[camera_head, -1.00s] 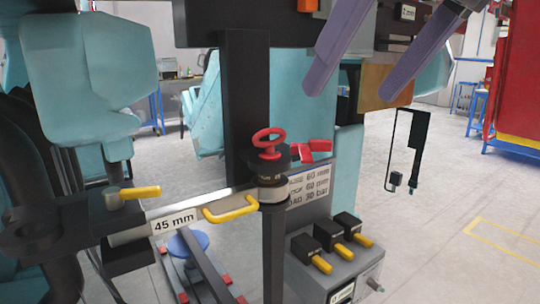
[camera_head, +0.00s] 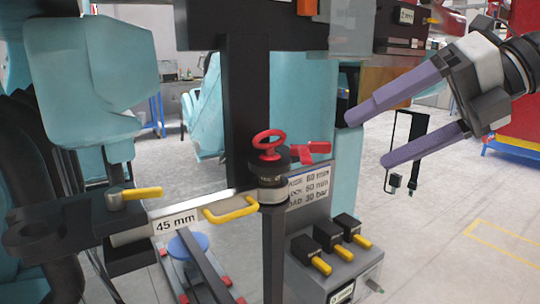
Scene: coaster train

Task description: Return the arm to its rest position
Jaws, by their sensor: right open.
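My right gripper (camera_head: 366,142) comes in from the right in the head view. Its two purple fingers are spread apart with nothing between them. The fingertips point left, to the right of the teal column of the machine (camera_head: 347,180). A red handwheel (camera_head: 269,145) sits on a black post left of the gripper, with a red lever (camera_head: 311,150) beside it. My left gripper is not in view.
A bar with a 45 mm label (camera_head: 176,224) and a yellow handle (camera_head: 231,209) crosses the left centre. A control box with black-and-yellow switches (camera_head: 330,238) stands below. A black hanging frame (camera_head: 405,150) is close to the gripper. Open floor lies at right.

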